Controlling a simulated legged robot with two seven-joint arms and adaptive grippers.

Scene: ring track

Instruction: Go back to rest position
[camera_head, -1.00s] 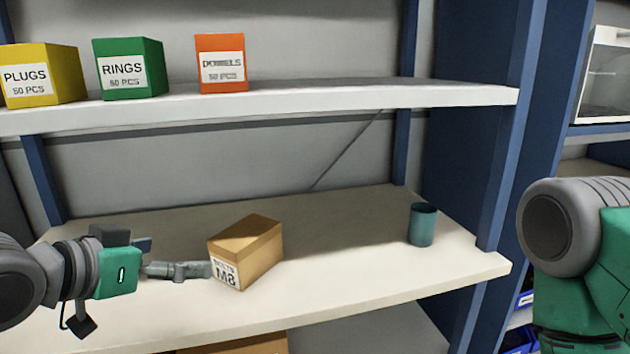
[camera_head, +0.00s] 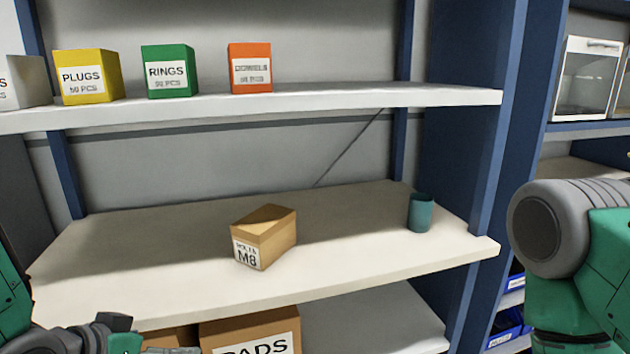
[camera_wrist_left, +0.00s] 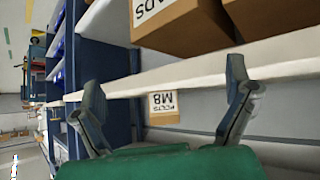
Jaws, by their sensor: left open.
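My left gripper (camera_wrist_left: 165,105) is open and empty in the left wrist view, its two fingers spread apart. A cardboard M8 bolts box (camera_head: 264,238) stands on the middle shelf (camera_head: 345,265), clear of the gripper. Its label also shows between the fingers, farther off, in the left wrist view (camera_wrist_left: 164,104). My right arm shows at the right edge of the head view, but its gripper is out of view.
A teal cup (camera_head: 420,212) stands at the shelf's right end. The upper shelf holds a yellow plugs box (camera_head: 87,77), a green rings box (camera_head: 169,71) and an orange dowels box (camera_head: 250,68). A cardboard pads box (camera_head: 250,330) sits below. A blue upright (camera_head: 505,130) stands right.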

